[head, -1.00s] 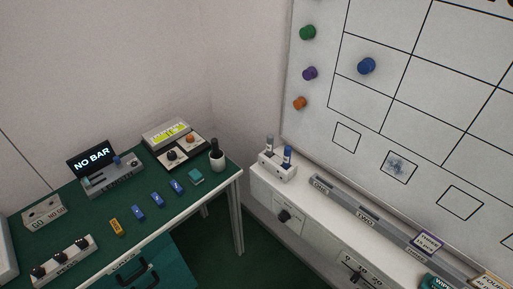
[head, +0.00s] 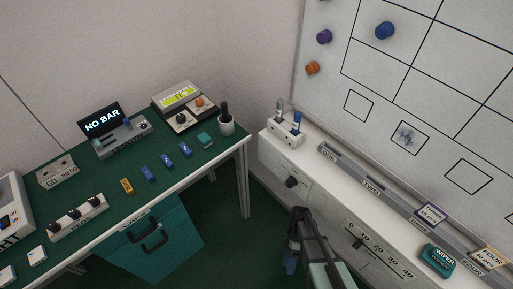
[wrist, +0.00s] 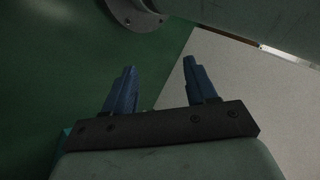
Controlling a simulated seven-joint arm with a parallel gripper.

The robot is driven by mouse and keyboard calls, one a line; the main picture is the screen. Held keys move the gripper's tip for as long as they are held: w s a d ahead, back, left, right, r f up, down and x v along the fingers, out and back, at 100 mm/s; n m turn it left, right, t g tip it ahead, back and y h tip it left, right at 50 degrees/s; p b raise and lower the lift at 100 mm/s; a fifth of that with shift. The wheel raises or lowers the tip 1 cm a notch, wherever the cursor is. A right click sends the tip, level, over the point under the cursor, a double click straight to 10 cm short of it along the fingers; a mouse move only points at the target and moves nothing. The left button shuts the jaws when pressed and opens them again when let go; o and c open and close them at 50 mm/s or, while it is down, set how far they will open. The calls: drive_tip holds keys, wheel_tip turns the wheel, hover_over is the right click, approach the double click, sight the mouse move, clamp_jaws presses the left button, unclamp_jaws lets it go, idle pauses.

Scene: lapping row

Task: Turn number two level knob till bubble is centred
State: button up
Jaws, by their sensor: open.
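My gripper (head: 290,266) is low in front of the white cabinet in the head view, seen small and dark. In the wrist view its two blue fingers (wrist: 160,92) stand apart with nothing between them. A TWO label (head: 372,187) is on the grey rail above. I cannot make out a level bubble or tell which knob is number two's level knob. My gripper is apart from both knobs.
A green-topped bench (head: 105,178) at left holds a NO BAR display (head: 102,120), several small blocks and a three-knob box (head: 78,218). A teal wiper (head: 437,258) lies on the ledge. Green floor is clear between.

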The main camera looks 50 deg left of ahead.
drive_tip(key=s+a+r+n+t, duration=0.1)
drive_tip(key=s+a+r+n, duration=0.1)
drive_tip(key=s+a+r, duration=0.45)
drive_tip(key=s+a+r+n, duration=0.2)
drive_tip(key=s+a+r, duration=0.1)
drive_tip(key=a+r, duration=0.6)
drive_tip(key=w+a+r+m+t, duration=0.3)
drive_tip(key=w+r+m, duration=0.2)
drive_tip(key=w+r, duration=0.6)
wheel_tip(320, 180, up, 27)
drive_tip(key=n+t+y, duration=0.2)
drive_tip(key=t+y, duration=0.3)
drive_tip(key=y, duration=0.1)
hover_over(199, 100)
wheel_tip(199, 100, down, 14)
drive_tip(key=shift+a+r, duration=0.1)
drive_tip(key=shift+a, duration=0.05)
drive_tip(key=shift+c, duration=0.4)
